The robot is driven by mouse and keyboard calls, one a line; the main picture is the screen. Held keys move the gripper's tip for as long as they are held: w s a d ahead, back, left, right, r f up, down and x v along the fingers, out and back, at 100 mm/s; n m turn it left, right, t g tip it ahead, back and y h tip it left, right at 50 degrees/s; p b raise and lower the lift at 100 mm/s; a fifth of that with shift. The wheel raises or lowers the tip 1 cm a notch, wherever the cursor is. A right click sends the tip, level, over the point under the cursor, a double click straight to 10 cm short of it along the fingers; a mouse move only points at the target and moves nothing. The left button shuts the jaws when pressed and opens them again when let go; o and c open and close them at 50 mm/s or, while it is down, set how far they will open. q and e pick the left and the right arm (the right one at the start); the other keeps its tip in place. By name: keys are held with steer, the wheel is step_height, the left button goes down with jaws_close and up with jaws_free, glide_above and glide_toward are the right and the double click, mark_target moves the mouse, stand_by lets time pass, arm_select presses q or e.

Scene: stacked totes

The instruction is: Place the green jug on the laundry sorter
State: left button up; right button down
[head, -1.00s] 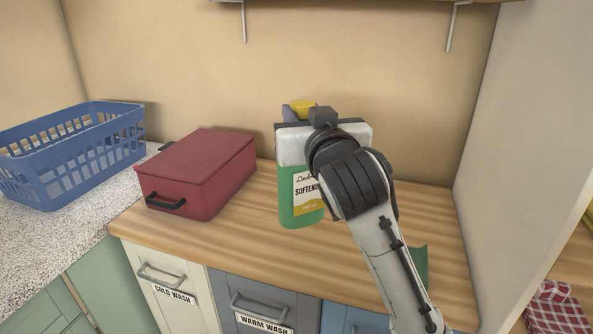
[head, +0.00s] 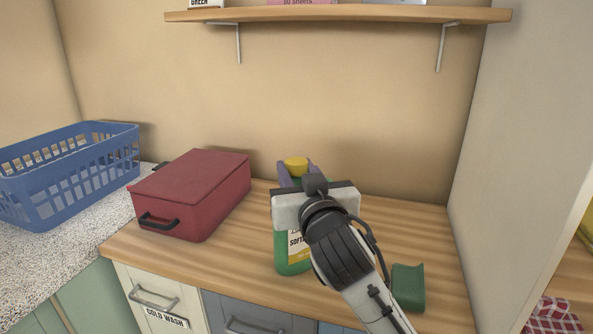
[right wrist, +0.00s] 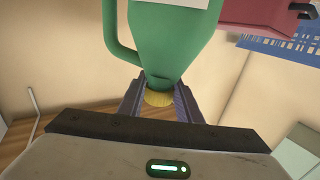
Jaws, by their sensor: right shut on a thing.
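The green jug (head: 292,265) has a yellow cap (head: 296,161) and a softener label. My right gripper (head: 297,172) is shut on its neck just by the cap, and hides much of its upper body. In the right wrist view the jug (right wrist: 165,40) hangs between the two fingers, its handle at the left. The jug looks upright, its base at or just over the wooden top of the laundry sorter (head: 200,250); I cannot tell whether it touches. The sorter has labelled drawers in front. My left gripper is not in view.
A red lidded box (head: 190,195) stands on the sorter top left of the jug. A green block (head: 408,287) lies at the right, close to my right arm. A blue basket (head: 65,175) sits on the speckled counter. A wall shelf (head: 340,14) hangs above; a pale panel (head: 520,150) bounds the right.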

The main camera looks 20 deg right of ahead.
steer(key=c, duration=1.3)
jaws_free()
steer(key=shift+s+r, duration=0.1)
steer(key=shift+s, duration=0.1)
steer(key=s, duration=0.7)
steer(key=s+b, duration=0.1)
steer(key=s, duration=0.3)
steer(key=shift+s+a, duration=0.35)
steer(key=shift+a, duration=0.05)
